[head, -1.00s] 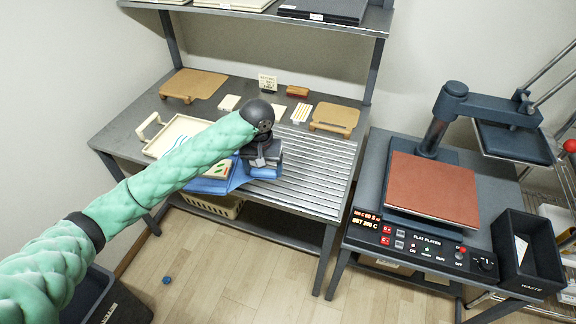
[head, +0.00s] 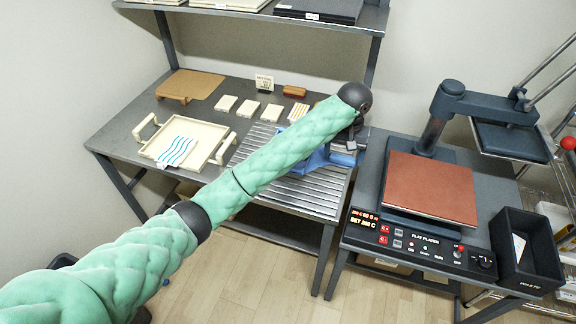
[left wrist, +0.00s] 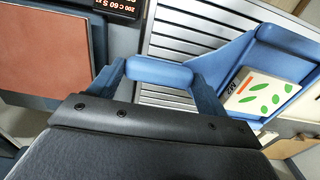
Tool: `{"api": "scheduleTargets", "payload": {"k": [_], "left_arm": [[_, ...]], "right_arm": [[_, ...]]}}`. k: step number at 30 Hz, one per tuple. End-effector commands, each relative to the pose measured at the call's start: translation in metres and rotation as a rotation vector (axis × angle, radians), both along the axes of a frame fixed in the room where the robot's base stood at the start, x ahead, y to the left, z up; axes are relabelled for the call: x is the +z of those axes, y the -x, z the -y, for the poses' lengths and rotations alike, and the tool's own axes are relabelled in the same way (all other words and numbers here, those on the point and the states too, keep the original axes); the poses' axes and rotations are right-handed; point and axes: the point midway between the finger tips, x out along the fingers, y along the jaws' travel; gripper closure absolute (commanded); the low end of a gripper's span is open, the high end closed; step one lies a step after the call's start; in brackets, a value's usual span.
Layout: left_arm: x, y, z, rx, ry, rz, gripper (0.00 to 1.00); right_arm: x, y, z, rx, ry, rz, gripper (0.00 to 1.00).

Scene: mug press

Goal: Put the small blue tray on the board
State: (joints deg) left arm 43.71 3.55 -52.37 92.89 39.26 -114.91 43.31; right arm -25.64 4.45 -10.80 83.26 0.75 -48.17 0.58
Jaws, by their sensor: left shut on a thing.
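The small blue tray (head: 318,160) is at the right end of the grey table, over the ribbed metal slats, partly hidden behind my left arm. My left gripper (head: 345,150) is shut on its near handle, which shows in the left wrist view (left wrist: 160,72). That view also shows the tray's far handle and a cream tile (left wrist: 262,93) with green and orange marks on it. A tan board (head: 192,84) lies at the table's back left. Another tan piece (left wrist: 288,147) shows beyond the tray in the left wrist view. My right gripper is out of view.
A cream tray (head: 185,146) with a blue-striped sheet stands at the table's left. Several small tiles, a sign (head: 264,83) and a brown block (head: 294,91) line the back. A heat press (head: 430,186) and a black bin (head: 527,250) stand at right.

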Motion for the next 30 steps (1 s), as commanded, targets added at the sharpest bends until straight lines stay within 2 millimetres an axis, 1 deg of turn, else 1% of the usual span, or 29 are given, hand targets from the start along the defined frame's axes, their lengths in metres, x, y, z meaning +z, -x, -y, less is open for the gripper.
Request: {"api": "scheduleTargets", "payload": {"k": [1,4,10,11,14,20,24,30], "left_arm": [[0.001,0.0,0.004,-0.004,0.0,-0.001,0.53],[0.0,-0.002,0.006,-0.006,-0.002,-0.002,0.53],[-0.013,-0.018,-0.007,-0.005,-0.002,-0.003,0.53],[-0.013,-0.021,-0.01,-0.005,-0.003,-0.002,0.53],[-0.02,-0.032,-0.018,-0.005,-0.004,-0.002,0.53],[-0.037,-0.055,-0.037,-0.005,-0.004,-0.002,0.53],[-0.051,-0.073,-0.052,-0.004,-0.005,-0.002,0.53],[-0.066,-0.091,-0.065,-0.006,-0.003,-0.001,0.53]], "right_arm": [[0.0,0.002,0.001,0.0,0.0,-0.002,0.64],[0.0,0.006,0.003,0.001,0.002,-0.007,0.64],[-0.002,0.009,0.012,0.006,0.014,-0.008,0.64],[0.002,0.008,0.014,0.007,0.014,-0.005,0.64],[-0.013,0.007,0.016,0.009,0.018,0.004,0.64],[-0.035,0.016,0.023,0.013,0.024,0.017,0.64],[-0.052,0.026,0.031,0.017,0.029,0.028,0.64],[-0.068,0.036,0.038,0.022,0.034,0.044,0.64]]}}
